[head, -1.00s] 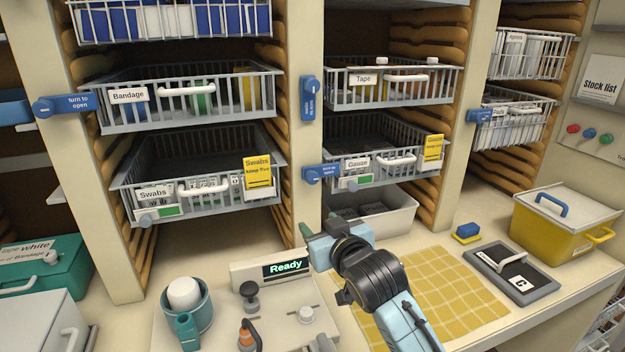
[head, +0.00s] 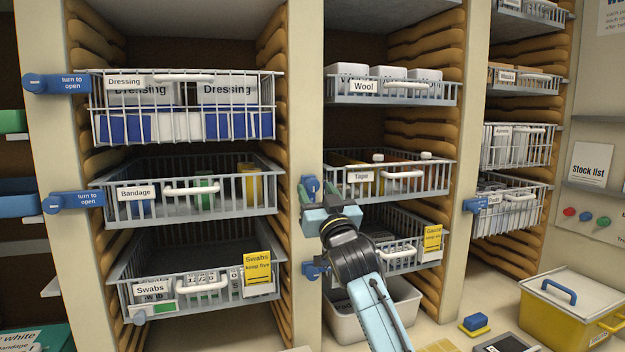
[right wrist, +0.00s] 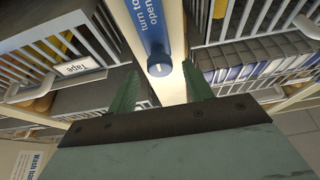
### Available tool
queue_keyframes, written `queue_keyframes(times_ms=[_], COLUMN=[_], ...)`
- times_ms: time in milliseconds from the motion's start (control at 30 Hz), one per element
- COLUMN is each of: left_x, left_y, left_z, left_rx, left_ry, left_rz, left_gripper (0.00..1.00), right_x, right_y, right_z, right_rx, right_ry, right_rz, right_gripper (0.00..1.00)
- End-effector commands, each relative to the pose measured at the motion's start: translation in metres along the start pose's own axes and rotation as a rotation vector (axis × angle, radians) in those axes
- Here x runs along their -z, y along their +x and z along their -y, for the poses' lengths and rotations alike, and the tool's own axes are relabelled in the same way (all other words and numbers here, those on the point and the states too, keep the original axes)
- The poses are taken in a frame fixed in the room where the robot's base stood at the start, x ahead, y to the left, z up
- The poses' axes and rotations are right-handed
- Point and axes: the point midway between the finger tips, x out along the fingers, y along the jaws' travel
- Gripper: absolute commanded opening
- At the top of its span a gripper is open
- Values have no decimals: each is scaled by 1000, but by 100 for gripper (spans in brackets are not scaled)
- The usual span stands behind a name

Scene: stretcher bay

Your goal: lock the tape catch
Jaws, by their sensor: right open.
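The tape catch (head: 309,187) is a blue lever on the post left of the tape basket (head: 400,183). It stands upright along the post, and my right gripper partly covers it in the head view. In the right wrist view the catch (right wrist: 150,25) shows its "turn to open" lettering, with its round end between and beyond the fingertips. My right gripper (head: 318,203) is open, just in front of the catch's lower part. Its two green fingers (right wrist: 159,72) show either side of the post, apart, with nothing held. Contact with the catch cannot be told. My left gripper is out of view.
The gauze catch (head: 314,270) sits below on the same post, beside the gauze basket (head: 405,250). The swabs basket (head: 200,285) and bandage basket (head: 190,195) stick out to the left. The wool basket (head: 390,95) is above. A yellow box (head: 560,315) stands at lower right.

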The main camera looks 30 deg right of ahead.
Motion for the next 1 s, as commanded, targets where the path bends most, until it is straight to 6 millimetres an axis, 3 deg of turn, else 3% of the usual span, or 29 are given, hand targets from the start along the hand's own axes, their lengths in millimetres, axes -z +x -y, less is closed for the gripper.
queue_keyframes(times_ms=[100, 300, 667, 1000], left_x=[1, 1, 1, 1], left_y=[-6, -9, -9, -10], left_z=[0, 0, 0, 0], left_rx=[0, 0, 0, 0], left_ry=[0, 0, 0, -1], left_rz=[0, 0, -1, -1], left_gripper=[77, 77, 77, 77], right_x=[2, 0, 0, 0], right_y=[18, 34, 37, 36], right_z=[0, 0, 0, 0], right_rx=[0, 1, 1, 1], right_ry=[1, 1, 0, 1], right_rz=[1, 1, 1, 1], right_gripper=[51, 51, 51, 7])
